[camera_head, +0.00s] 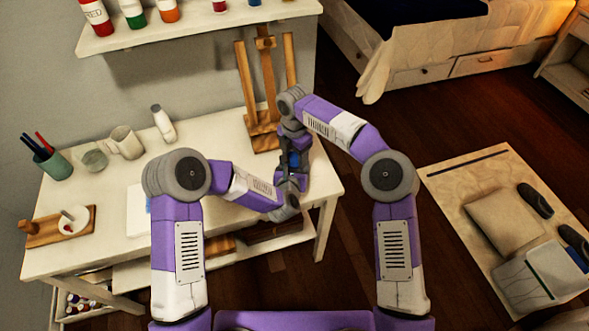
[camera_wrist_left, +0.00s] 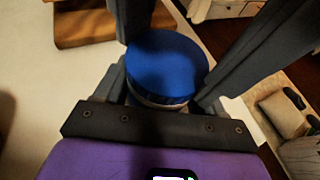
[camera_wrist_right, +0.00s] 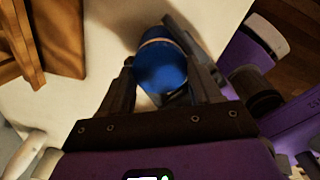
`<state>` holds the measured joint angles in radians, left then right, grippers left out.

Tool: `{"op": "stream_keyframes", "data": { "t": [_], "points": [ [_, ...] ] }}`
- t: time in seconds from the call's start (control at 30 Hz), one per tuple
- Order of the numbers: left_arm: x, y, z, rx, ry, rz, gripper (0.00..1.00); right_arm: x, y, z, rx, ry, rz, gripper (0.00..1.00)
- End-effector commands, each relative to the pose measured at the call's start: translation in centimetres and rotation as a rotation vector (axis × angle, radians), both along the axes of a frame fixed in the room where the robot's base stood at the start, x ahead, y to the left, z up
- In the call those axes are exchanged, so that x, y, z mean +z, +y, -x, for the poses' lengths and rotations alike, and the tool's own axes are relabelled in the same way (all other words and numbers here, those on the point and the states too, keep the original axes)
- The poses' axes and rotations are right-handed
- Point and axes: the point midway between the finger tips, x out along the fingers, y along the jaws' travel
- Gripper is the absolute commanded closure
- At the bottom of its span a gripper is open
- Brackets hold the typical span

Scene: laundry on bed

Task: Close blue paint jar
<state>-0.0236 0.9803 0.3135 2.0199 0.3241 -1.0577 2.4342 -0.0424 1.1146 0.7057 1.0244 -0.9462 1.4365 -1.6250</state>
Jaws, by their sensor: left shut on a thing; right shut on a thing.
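The blue paint jar (camera_head: 294,160) is held above the right end of the white table, mostly hidden between my two grippers. My left gripper (camera_head: 292,174) is shut on it from the near side, and my right gripper (camera_head: 291,146) is shut on it from the far side. In the left wrist view the jar (camera_wrist_left: 168,62) shows a round, smooth blue end with a pale band below it, between the fingers. In the right wrist view the jar (camera_wrist_right: 160,72) shows a blue side and a tan band. I cannot tell lid from body, or how they meet.
The white table (camera_head: 85,200) carries a wooden easel (camera_head: 262,125) just behind the grippers. A white bottle (camera_head: 163,122), a mug (camera_head: 126,142), a glass (camera_head: 95,159) and a pen cup (camera_head: 55,165) stand at left. A wall shelf (camera_head: 200,30) with paint jars is above.

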Motion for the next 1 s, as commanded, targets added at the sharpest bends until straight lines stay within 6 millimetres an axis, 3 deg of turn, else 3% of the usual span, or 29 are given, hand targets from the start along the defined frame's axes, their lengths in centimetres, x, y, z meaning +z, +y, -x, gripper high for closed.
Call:
{"op": "stream_keyframes", "data": {
  "t": [0.03,0.2,0.47,0.8,1.0],
  "points": [
    [0.0,-0.1,0.0,-0.002,0.0,0.001,1.0,0.1,0.0,0.0,0.001,-0.001,-0.001,0.34],
    [0.0,-0.1,0.0,-0.002,0.0,0.001,1.0,0.0,0.0,0.0,0.001,-0.001,-0.001,0.11],
    [0.0,0.0,0.0,0.0,-0.001,0.0,1.0,0.2,0.0,0.0,0.002,0.0,0.0,0.11],
    [0.0,0.0,0.0,0.0,-0.001,0.0,1.0,4.1,0.0,-0.1,0.002,-0.002,-0.001,0.11],
    [0.0,0.0,0.0,0.0,-0.001,0.0,1.0,4.5,0.0,0.0,0.003,0.001,0.001,0.11]
  ]
}}
